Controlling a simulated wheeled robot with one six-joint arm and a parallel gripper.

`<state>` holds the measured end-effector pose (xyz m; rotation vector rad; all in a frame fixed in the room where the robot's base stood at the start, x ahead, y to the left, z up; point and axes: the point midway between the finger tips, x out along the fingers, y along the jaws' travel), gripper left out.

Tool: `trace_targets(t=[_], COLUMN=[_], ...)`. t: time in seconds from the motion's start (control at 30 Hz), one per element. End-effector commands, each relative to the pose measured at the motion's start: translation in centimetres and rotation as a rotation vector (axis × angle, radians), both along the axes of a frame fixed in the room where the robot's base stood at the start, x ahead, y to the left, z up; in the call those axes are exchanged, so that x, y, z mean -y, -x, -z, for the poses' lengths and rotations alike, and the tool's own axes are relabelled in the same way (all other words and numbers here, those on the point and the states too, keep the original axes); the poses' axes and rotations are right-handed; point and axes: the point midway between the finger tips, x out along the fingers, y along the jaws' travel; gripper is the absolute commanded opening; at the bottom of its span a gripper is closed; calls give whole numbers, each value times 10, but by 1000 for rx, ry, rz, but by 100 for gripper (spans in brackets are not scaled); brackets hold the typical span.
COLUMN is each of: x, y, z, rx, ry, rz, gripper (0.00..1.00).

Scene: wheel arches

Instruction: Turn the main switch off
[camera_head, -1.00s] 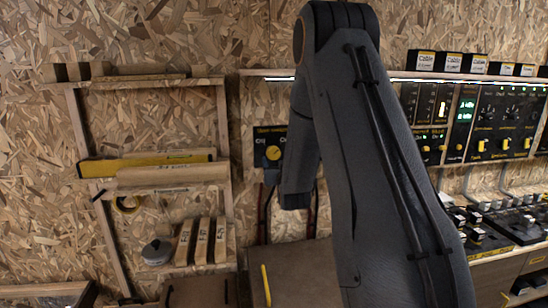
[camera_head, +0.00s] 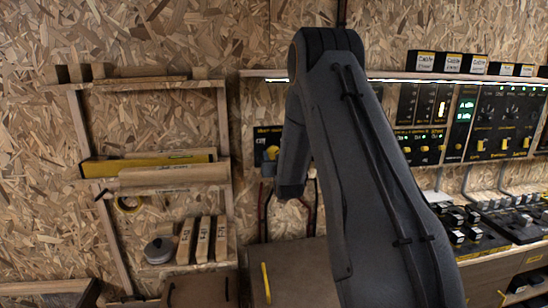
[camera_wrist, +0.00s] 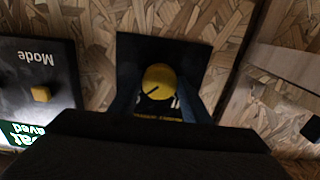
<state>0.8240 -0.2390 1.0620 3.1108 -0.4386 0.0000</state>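The main switch is a yellow round knob on a black panel. In the head view the panel (camera_head: 261,134) hangs on the wood wall, and my arm hides its right part; a bit of the yellow knob (camera_head: 272,152) shows beside the arm. In the wrist view the knob (camera_wrist: 159,79) is near the middle, with a dark slanted pointer line on its face. My gripper (camera_wrist: 160,98) shows as two dark bluish fingers spread apart on either side of the knob. Gaps show between knob and fingers; I cannot tell the depth between them. The gripper is empty.
In the wrist view a black "Mode" panel with a small yellow knob (camera_wrist: 41,94) is at the left. In the head view a control panel (camera_head: 425,118) and a keyed desk (camera_head: 520,222) stand right. A wooden shelf (camera_head: 170,175) is left; a brown box (camera_head: 300,262) stands below.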

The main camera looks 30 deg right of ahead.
Motion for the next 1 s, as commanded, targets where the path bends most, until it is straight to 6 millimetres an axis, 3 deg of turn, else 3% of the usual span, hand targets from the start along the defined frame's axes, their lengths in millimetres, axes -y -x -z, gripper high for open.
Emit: trace_targets(t=[0.47,1.0], x=[0,1], y=[0,0], z=[1,2], rx=[-27,-157], ry=[96,553], rz=[-1,0], gripper=[21,21])
